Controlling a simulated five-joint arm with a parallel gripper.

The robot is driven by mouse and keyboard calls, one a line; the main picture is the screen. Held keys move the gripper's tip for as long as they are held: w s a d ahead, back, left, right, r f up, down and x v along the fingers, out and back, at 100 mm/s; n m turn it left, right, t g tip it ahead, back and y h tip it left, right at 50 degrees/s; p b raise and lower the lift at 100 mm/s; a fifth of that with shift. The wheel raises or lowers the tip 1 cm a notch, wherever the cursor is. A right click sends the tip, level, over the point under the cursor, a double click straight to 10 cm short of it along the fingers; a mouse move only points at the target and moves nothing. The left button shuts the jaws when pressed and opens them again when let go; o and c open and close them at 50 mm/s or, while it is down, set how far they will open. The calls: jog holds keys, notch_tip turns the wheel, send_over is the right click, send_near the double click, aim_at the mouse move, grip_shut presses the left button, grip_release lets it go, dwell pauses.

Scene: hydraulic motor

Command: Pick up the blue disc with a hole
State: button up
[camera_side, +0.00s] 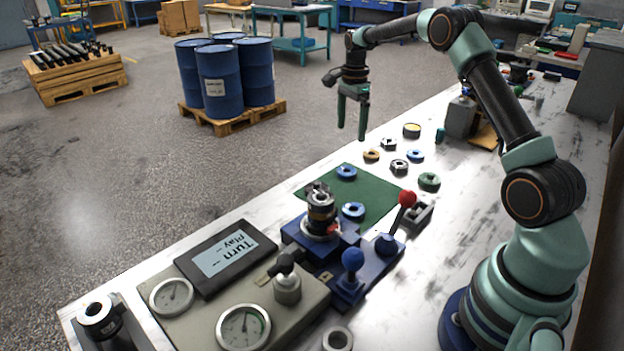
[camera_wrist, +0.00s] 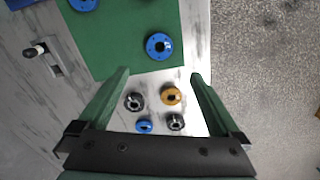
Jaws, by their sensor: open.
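Several blue discs with holes are in view. One blue disc (camera_side: 347,172) lies near the far corner of the green mat (camera_side: 384,191); a second blue disc (camera_side: 353,211) lies nearer the blue fixture. A smaller blue ring (camera_side: 415,156) lies on the bare table. In the wrist view, a blue disc (camera_wrist: 158,46) shows on the mat beyond the fingertips, another blue disc (camera_wrist: 83,4) is cut by the top edge, and the small blue ring (camera_wrist: 144,127) lies between the fingers. My gripper (camera_side: 351,130) is open and empty, pointing down, raised above the work area; its fingers frame the wrist view (camera_wrist: 160,73).
The blue fixture carries an upright motor part (camera_side: 321,207) and a red-knobbed lever (camera_side: 407,199).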

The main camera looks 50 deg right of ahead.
notch_tip(320, 180, down, 7)
jog(key=shift+d+f, duration=0.1)
jog(key=shift+f, duration=2.65)
jog(key=shift+r, duration=0.1)
grip_shut()
